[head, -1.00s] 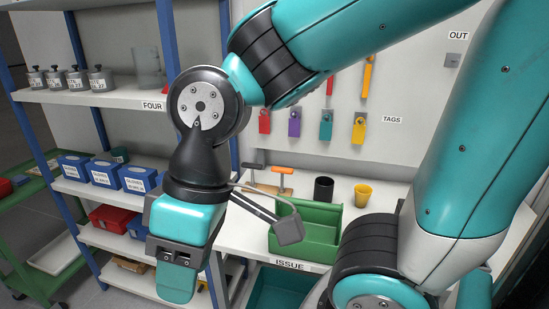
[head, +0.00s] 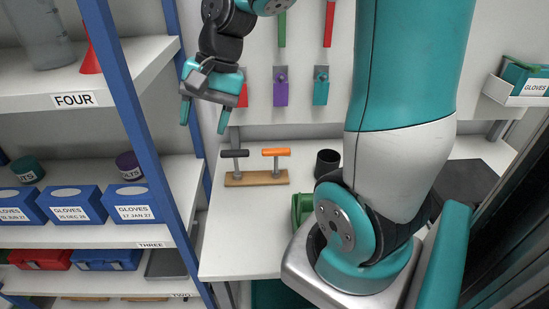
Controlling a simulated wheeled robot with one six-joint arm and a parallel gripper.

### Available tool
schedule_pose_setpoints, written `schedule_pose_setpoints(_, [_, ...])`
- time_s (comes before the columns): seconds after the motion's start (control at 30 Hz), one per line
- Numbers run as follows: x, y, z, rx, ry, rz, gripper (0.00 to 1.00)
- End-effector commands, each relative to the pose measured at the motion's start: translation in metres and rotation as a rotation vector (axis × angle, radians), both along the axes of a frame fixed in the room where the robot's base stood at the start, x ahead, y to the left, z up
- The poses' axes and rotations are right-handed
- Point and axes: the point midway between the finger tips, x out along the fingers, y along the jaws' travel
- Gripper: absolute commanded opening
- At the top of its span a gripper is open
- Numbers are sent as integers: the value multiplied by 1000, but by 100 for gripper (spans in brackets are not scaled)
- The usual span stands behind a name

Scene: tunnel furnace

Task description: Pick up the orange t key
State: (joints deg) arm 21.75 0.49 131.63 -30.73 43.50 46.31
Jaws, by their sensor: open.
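The orange t key (head: 276,153) stands upright in a wooden block (head: 256,178) on the white table, its orange bar on top. A black t key (head: 234,154) stands beside it on the left in the same block. My gripper (head: 204,128) is above and to the left of the keys in the head view, fingers pointing down and spread apart. It is open and holds nothing. It is apart from both keys. No part of the orange t key's handle is hidden.
A black cup (head: 327,162) stands right of the block, and a green bin (head: 302,207) is partly hidden by my arm. Shelves (head: 190,190) with glove boxes stand at left. Coloured tags (head: 280,90) hang on the wall behind. The table's front left is clear.

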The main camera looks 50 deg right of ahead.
Motion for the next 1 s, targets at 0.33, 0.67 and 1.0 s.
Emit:
schedule_pose_setpoints(0.33, [-14, -235, -54, 236, 302, -1275, 57])
schedule_pose_setpoints(0.67, [-30, -272, -85, 311, 370, -1539, 57])
schedule_pose_setpoints(1.0, [-7, -251, -153, 308, 370, -1534, 57])
